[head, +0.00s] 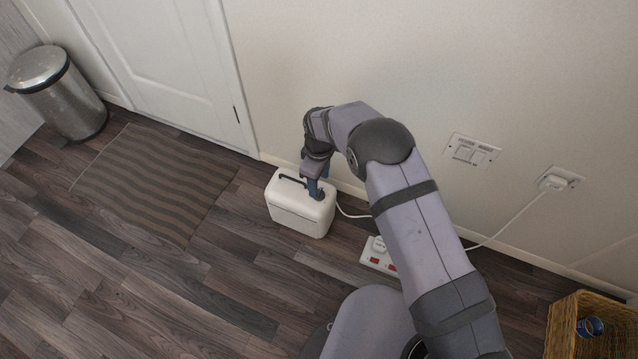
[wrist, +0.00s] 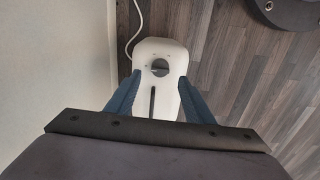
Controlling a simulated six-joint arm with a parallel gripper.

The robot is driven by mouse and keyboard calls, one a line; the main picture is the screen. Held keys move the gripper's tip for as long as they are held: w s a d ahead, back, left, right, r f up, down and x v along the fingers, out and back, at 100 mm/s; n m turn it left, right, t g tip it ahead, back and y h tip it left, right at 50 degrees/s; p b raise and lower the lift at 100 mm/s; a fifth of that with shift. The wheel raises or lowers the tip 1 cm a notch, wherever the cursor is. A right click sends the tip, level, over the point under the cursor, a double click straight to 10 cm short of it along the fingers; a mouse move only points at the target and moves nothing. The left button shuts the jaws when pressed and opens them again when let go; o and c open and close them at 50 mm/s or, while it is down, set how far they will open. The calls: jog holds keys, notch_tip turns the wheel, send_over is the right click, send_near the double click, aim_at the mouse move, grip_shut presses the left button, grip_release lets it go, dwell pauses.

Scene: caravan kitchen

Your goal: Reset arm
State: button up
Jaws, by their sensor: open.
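The white fan heater (head: 298,208) stands on the floor by the wall, with a dark handle (head: 292,181) on its top. In the wrist view the heater (wrist: 172,60) shows from above, with the round dial (wrist: 160,67) near its far end and a dark handle slot nearer me. My gripper (head: 318,192) is over the dial end of the heater in the head view. In the wrist view its blue fingers (wrist: 158,97) are open on either side of the heater's top, with nothing between them but the view of the heater. I cannot tell whether they touch it.
A white power strip (head: 378,257) with red switches lies right of the heater. A white cable (head: 352,214) runs from the heater. Wall sockets (head: 470,151) are to the right. A striped mat (head: 150,180), steel bin (head: 57,92) and wicker basket (head: 565,325) stand farther off.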

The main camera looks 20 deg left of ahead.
jog(key=shift+r, duration=0.85)
jog(key=m, duration=0.2)
jog(key=shift+m, duration=0.4)
jog(key=s+d+f+m+g+h, duration=0.3)
jog(key=s+d+m, duration=0.2)
jog(key=s+d, duration=0.8)
jog(key=s+d+r+m+y+p, duration=0.1)
jog(key=s+d+r+m, duration=0.25)
jog(key=d+r, duration=0.45)
jog(key=s+d+r+m+p, duration=0.15)
jog(key=s+d+r, duration=0.25)
jog(key=d+r, duration=0.5)
jog(key=w+d+r+m+t+y, duration=0.2)
jog(key=w+d+r+m+t, duration=0.1)
jog(key=w+d+r+m, duration=0.4)
notch_tip(320, 180, up, 39)
jog(key=s+n+p, duration=0.1)
jog(key=n+p, duration=0.1)
jog(key=p, duration=3.6)
jog(key=shift+s+a, duration=0.25)
